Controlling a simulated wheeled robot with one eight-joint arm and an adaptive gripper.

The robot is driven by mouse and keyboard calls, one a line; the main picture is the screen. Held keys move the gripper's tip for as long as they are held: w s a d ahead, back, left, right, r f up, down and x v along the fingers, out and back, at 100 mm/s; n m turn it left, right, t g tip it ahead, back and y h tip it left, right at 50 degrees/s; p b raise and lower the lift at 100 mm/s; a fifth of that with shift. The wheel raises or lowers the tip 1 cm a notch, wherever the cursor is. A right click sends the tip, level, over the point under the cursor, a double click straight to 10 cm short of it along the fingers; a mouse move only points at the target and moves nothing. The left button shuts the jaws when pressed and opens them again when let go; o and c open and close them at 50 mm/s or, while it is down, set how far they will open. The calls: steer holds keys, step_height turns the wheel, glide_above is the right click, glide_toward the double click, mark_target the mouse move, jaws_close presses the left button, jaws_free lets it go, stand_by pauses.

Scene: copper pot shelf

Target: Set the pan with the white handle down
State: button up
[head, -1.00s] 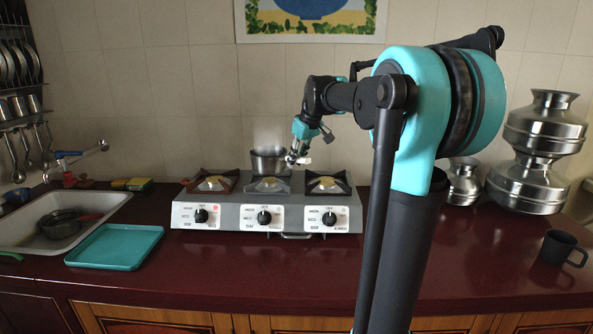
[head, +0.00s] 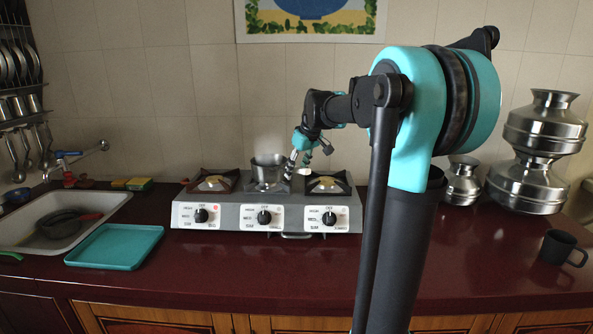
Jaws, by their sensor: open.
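The metal pan (head: 268,168) is at the middle burner of the grey three-burner stove (head: 245,217). It looks upright and level; whether its base touches the burner support is hard to tell. A small white piece, apparently its handle (head: 304,171), shows at the right of the pan, beside my fingers. My gripper (head: 296,165) points down just right of the pan, with its fingers apart around or beside the handle. The exact contact there is too small to tell.
Empty burners flank the pan at left (head: 213,182) and right (head: 328,184). A teal tray (head: 115,247) lies left of the stove, beside a sink (head: 22,235) holding dark cookware. Steel vessels (head: 527,185) and a black mug (head: 560,248) stand at right. The front counter is clear.

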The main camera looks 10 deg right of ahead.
steer(key=v, duration=1.2)
steer(key=shift+r, duration=0.1)
